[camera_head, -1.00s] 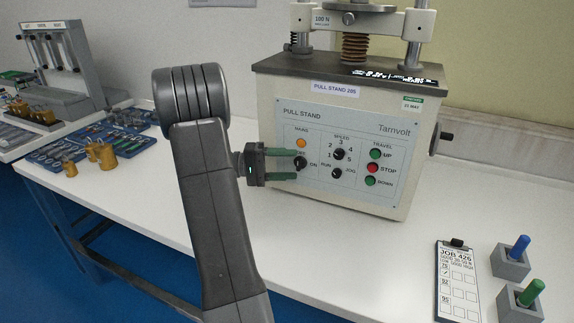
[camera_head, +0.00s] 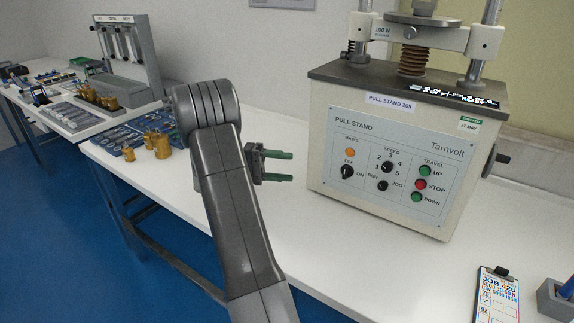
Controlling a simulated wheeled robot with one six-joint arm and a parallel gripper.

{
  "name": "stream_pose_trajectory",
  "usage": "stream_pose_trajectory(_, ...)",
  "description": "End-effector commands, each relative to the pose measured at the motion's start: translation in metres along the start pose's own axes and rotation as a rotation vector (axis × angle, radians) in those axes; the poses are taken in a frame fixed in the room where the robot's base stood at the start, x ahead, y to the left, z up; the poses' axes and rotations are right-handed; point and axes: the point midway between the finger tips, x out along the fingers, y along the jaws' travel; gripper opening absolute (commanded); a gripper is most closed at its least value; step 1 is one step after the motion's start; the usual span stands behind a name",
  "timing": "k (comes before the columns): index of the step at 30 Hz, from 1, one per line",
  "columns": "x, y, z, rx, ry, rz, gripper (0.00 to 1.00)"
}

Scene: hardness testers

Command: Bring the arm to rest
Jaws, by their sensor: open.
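My gripper (camera_head: 290,167) is open and empty, its two green fingers pointing right. It is in front of the left edge of the pull stand (camera_head: 455,212) and apart from its panel, above the white table. My arm rises from the bottom of the picture, bends at the top, and hides part of the table behind it. The pull stand's panel has a black mains knob (camera_head: 347,171), a lit orange lamp (camera_head: 350,152), a speed knob (camera_head: 387,167), a run/jog knob (camera_head: 383,186), and green, red and green travel buttons.
Brass weights (camera_head: 162,146) stand on a blue tray (camera_head: 112,142) left of my arm. A grey rack (camera_head: 152,52) stands farther back. A clipboard (camera_head: 497,297) and a grey block (camera_head: 552,298) with a blue handle lie front right. The table between is clear.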

Motion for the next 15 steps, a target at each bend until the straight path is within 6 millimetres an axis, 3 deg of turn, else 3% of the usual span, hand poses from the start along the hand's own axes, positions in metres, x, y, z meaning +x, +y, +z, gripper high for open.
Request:
stream_pose_trajectory(10,0.003,-0.002,0.0,0.0,-0.001,-0.001,0.55)
stream_pose_trajectory(15,0.017,-0.004,0.0,0.001,-0.002,-0.001,0.55)
